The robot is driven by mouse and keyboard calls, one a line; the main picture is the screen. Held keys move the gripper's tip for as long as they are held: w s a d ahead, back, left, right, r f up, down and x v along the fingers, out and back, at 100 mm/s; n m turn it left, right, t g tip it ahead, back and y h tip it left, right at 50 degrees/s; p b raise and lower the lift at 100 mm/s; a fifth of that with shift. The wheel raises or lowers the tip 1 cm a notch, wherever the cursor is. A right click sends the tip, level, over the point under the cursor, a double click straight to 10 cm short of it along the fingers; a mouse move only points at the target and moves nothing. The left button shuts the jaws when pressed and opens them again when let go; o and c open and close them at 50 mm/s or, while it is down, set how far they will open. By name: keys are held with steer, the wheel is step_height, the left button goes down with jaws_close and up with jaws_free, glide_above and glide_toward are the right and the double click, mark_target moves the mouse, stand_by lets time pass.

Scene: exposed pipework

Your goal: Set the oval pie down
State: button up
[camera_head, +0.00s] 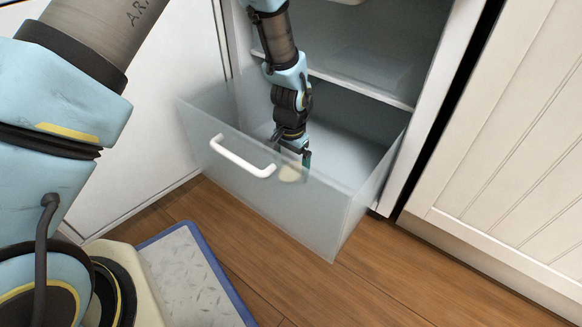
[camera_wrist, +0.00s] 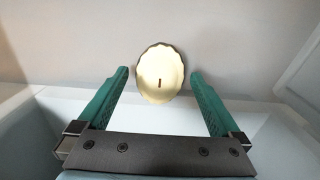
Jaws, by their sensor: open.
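The oval pie (camera_wrist: 160,73) is pale yellow with a fluted rim and a small dark slit in its top. In the wrist view it lies between and just beyond my open fingertips, with a gap on each side. My gripper (camera_wrist: 160,78) has green fingers spread apart. In the head view my gripper (camera_head: 293,160) reaches down inside the open translucent drawer (camera_head: 330,205). The pie shows blurred through the drawer's front panel (camera_head: 290,173), low in the drawer near the front. I cannot tell exactly how it touches the drawer floor.
The drawer has a white handle (camera_head: 242,157) on its front and raised walls around my gripper. A shelf (camera_head: 360,88) is above and behind it. A white panelled door (camera_head: 520,150) is to the right. A blue-edged mat (camera_head: 195,275) lies on the wooden floor.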

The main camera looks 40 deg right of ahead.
step_height(320, 180, up, 12)
steer(key=p, duration=0.6)
steer(key=shift+f, duration=0.15)
steer(key=w+a+r+n+p, duration=0.3)
steer(key=w+a+r, duration=0.3)
steer(key=a+r, duration=0.35)
steer(key=w+a+r+n+p, duration=0.35)
steer(key=w+a+r, duration=0.4)
steer(key=a, duration=0.35)
steer(key=s+a+r+n+t+p, duration=0.1)
steer(key=s+a+r+n, duration=0.2)
steer(key=a, duration=0.4)
steer(key=a+r+n+p, duration=0.2)
steer(key=a+r, duration=0.3)
steer(key=a, duration=0.2)
steer(key=s+a+r+n+t+p, duration=0.1)
steer(key=s+a+r+n, duration=0.2)
steer(key=a, duration=0.4)
step_height(320, 180, up, 38)
steer(key=w+p, duration=0.1)
steer(key=p, duration=3.6)
steer(key=shift+w+r+m, duration=0.2)
steer(key=shift+w+m, duration=0.05)
steer(key=shift+m, duration=0.1)
steer(key=shift+d, duration=0.1)
